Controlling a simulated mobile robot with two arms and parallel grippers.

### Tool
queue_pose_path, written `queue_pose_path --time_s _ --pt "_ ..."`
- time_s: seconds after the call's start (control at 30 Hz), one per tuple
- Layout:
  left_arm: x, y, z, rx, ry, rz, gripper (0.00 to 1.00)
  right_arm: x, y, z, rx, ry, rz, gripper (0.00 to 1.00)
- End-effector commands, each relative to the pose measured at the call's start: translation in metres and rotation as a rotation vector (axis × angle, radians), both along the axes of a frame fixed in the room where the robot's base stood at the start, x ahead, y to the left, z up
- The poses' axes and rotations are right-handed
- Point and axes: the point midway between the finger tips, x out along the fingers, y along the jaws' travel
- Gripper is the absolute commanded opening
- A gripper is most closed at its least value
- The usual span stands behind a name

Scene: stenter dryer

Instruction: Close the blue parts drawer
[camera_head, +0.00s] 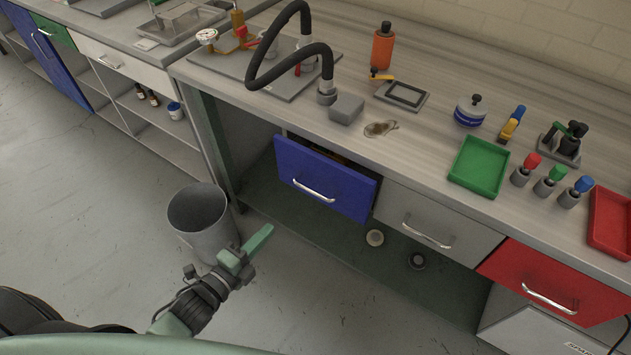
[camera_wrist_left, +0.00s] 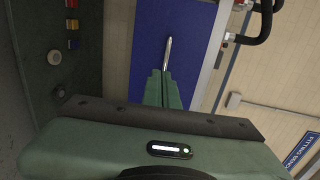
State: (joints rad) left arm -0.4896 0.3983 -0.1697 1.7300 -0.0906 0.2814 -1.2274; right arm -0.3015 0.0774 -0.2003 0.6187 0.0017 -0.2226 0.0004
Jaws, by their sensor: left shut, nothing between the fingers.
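The blue parts drawer (camera_head: 345,198) sits under the workbench with a bar handle (camera_head: 314,190). It stands partly pulled out, and a dark gap shows behind its front's top edge. My left gripper (camera_head: 268,231) is shut and empty, in front of the drawer and to its lower left in the head view, apart from it. In the left wrist view the shut fingers (camera_wrist_left: 164,74) point toward the blue drawer front (camera_wrist_left: 190,35), with the handle (camera_wrist_left: 168,52) just beyond their tips. My right gripper is in neither view.
A grey bin (camera_head: 200,222) stands on the floor just beyond my left gripper. A grey drawer (camera_head: 432,225) and a red drawer (camera_head: 552,285) are right of the blue one. The bench top (camera_head: 410,155) holds a green tray (camera_head: 479,165) and several tools.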

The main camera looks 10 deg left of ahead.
Motion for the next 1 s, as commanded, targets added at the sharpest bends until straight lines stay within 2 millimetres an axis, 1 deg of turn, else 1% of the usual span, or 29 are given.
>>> queue_pose_path --time_s 0.17,0.4,0.47,0.53,0.6,0.7,0.8,1.0 --pt "0.023 -0.008 -0.006 -0.002 -0.006 -0.001 0.00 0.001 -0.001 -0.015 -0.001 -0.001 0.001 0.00" --pt "0.072 -0.025 -0.014 -0.002 -0.007 0.000 0.00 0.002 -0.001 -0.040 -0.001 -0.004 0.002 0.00" --pt "0.083 -0.029 -0.016 -0.004 -0.005 0.000 0.00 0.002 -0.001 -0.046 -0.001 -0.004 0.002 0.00" --pt "0.096 -0.033 -0.018 -0.004 -0.004 0.000 0.00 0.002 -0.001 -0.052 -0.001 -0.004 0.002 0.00" --pt "0.106 -0.037 -0.012 -0.004 -0.004 0.000 0.00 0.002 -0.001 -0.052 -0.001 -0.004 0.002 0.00" --pt "0.117 -0.041 -0.009 -0.004 -0.003 0.000 0.00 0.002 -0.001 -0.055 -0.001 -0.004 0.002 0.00" --pt "0.124 -0.043 -0.008 -0.003 0.000 0.001 0.00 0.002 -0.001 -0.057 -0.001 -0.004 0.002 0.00" --pt "0.128 -0.045 -0.006 -0.003 0.001 0.000 0.00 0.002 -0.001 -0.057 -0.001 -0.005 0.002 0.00"
